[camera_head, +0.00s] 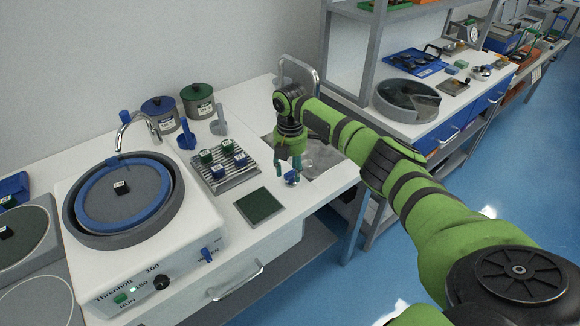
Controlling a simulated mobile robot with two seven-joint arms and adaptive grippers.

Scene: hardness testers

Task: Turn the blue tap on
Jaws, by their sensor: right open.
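A blue tap handle (207,254) sits on the front panel of the white grinding machine (190,225), at its right end. A curved metal spout (148,122) with a blue part (125,117) rises over the machine's round basin. My right gripper (289,172) points down near the sink, to the right of the machine and well apart from the blue tap handle. It is open. A small blue and white item (292,178) shows at its fingertips; I cannot tell whether they touch it. My left gripper is not in view.
Two lidded pots (198,100) (160,113) stand behind. A steel sink (325,165) is under my right arm.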

